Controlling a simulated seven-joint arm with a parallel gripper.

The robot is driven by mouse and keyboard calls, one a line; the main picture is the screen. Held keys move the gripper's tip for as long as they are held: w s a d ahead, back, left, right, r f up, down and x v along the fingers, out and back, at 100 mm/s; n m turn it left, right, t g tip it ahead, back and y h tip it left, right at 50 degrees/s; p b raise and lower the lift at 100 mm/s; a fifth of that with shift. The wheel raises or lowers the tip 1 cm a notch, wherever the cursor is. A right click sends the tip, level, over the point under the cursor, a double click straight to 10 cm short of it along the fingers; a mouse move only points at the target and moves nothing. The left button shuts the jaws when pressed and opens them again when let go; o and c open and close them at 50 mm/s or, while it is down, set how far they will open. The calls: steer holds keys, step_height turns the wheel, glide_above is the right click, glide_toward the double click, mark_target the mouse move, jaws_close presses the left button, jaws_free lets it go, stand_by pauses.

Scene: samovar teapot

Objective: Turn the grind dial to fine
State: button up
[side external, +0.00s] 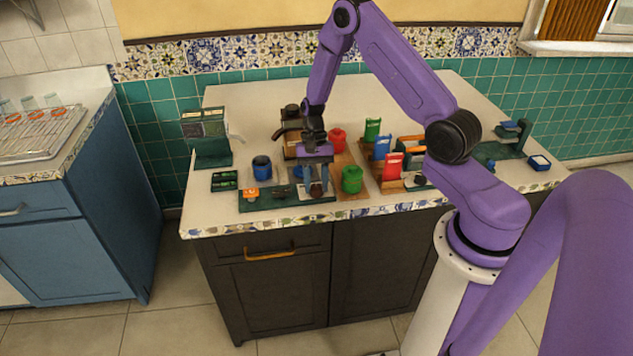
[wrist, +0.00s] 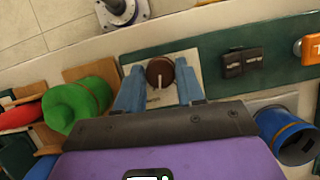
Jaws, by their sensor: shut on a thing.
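The grind dial (wrist: 160,70) is a round dark brown knob with a pale pointer line, on a light plate in the wrist view. In that view the line points down, toward my gripper's body. My gripper (wrist: 159,78) has one blue finger on each side of the knob and is shut on it. In the side view my gripper (side external: 316,186) points down at the right part of the green panel (side external: 285,205), near the counter's front edge. The brown dial (side external: 317,189) is partly hidden there by the fingers. I cannot read any grind marks.
A green canister (side external: 352,180) stands close right of my gripper, with a red one (side external: 337,140) behind.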

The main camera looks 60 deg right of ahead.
steer(key=n, duration=0.2)
steer(key=n+g+h, duration=0.1)
steer(key=n, duration=0.1)
steer(key=shift+w+a+n, duration=0.1)
steer(key=shift+w+n, duration=0.05)
steer(key=shift+n, duration=0.15)
steer(key=shift+a+n+g+h, duration=0.15)
steer(key=shift+n+h, duration=0.45)
steer(key=shift+n, duration=0.7)
steer(key=shift+d+n+g+h, duration=0.15)
steer(key=shift+n+h, duration=0.45)
steer(key=shift+n, duration=0.7)
steer(key=shift+a, duration=0.1)
steer(key=o, duration=1)
steer(key=v, duration=1.7)
steer(key=shift+w+a+r, duration=0.1)
steer(key=shift+r, duration=0.1)
